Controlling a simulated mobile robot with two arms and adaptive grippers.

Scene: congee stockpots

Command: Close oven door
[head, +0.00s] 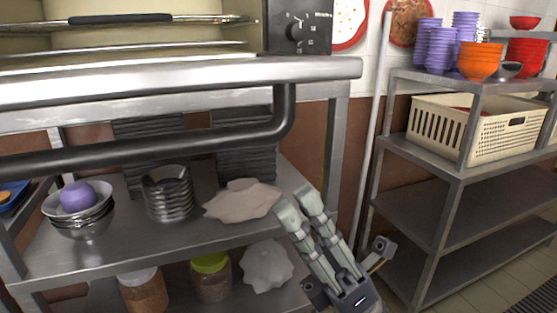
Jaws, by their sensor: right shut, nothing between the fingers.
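The oven door (320,70) appears as a thick steel slab lying roughly flat across the upper left, seen at its front edge. It looks lowered open. Its dark bar handle (200,143) hangs below that edge and bends up at its right end. Behind the door, the oven interior shows wire racks (170,20), and a black control panel with a knob (297,30) is at the right. My right gripper (298,199) is shut and empty, pointing up, below and right of the handle's bent end and apart from it in the picture. My left gripper is out of view.
A steel shelf table (130,238) below the door holds bowls (80,215), a metal bowl stack (170,195), a pale cloth-like item (243,200) and jars (210,277). At right, a rack (430,208) holds a cream basket (470,125), purple cups (427,45) and orange bowls (480,60).

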